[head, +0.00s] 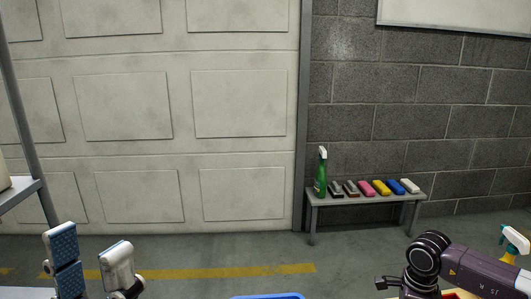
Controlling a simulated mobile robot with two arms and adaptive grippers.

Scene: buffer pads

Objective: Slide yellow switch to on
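No yellow switch can be made out in the head view. My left gripper (90,262) is at the bottom left, pointing up. Its two fingers stand apart, one showing a blue textured pad, with nothing between them. My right arm comes in from the right edge with a dark rounded joint.
A low grey bench (318,201) against the block wall holds a green spray bottle (320,177) and several pads, including a yellow pad (381,187). A blue rim (267,296) shows at the bottom edge. The floor ahead is clear.

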